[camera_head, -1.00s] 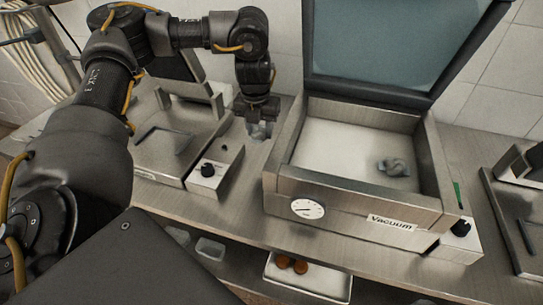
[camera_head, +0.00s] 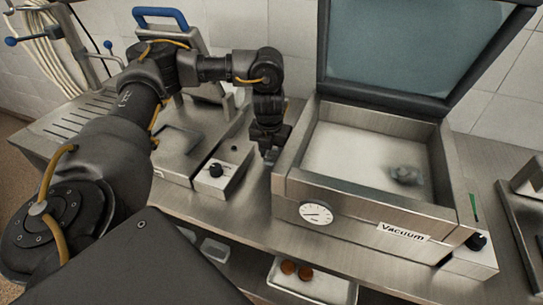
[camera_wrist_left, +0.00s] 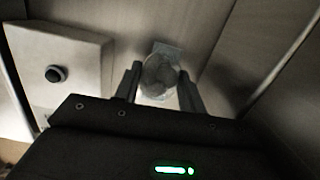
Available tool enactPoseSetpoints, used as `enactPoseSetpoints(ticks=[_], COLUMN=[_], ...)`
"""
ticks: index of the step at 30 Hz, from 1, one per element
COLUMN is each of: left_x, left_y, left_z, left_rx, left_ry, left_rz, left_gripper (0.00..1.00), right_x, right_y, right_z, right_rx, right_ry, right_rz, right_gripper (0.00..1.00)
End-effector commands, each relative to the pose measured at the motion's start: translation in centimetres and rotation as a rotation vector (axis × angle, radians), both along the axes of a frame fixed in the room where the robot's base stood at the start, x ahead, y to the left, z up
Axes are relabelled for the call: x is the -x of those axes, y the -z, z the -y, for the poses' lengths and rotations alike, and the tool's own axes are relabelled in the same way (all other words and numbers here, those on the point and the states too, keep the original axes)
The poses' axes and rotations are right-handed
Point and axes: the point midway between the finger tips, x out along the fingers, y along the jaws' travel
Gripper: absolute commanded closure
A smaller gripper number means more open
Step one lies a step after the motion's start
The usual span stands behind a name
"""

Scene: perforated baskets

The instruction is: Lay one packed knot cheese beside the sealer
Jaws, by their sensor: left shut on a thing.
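The vacuum sealer (camera_head: 300,186), labelled "Vacuum", stands with its lid up. One knot-shaped cheese (camera_head: 407,175) lies in its chamber, toward the right. My left gripper (camera_head: 270,155) points down just left of the sealer, over the strip of counter beside a low steel unit. In the left wrist view it is shut on a packed knot cheese (camera_wrist_left: 158,74) in a clear bag, held between the two fingers. In the head view this packet is mostly hidden by the fingers. I cannot tell whether it touches the counter. My right gripper is not in view.
A low steel unit with a black knob (camera_head: 216,169) stands left of the gripper. Below the counter is a white tray (camera_head: 325,287) with round brown items. Another steel device (camera_head: 527,215) is at the far right. The free counter strip beside the sealer is narrow.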

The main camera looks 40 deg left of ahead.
Motion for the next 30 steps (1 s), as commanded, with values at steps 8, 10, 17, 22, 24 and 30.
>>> enactPoseSetpoints(ticks=[8, 10, 17, 22, 24, 30], left_x=[-0.01, -0.01, 0.00, 0.01, 0.01, -0.02], left_y=[1.40, 1.40, 1.78, 1.74, 1.74, 1.58], left_z=[-0.01, -0.01, -0.01, -0.01, -0.01, 0.00], left_rx=[0.000, 0.000, 0.000, 0.000, 0.000, 0.000], left_ry=[-0.001, -0.001, -0.001, -0.001, -0.001, -0.001], left_rz=[0.001, 0.001, 0.000, 0.000, 0.000, 0.001], left_gripper=[0.86, 0.86, 0.57, 0.38, 0.38, 0.38], right_x=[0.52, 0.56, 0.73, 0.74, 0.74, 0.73], right_y=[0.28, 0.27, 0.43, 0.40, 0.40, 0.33], right_z=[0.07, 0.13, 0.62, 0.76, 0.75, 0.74], right_rx=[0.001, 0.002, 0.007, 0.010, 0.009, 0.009], right_ry=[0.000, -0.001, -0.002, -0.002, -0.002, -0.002], right_rz=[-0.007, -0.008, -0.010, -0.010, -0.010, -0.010], right_gripper=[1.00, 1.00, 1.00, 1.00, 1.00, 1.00])
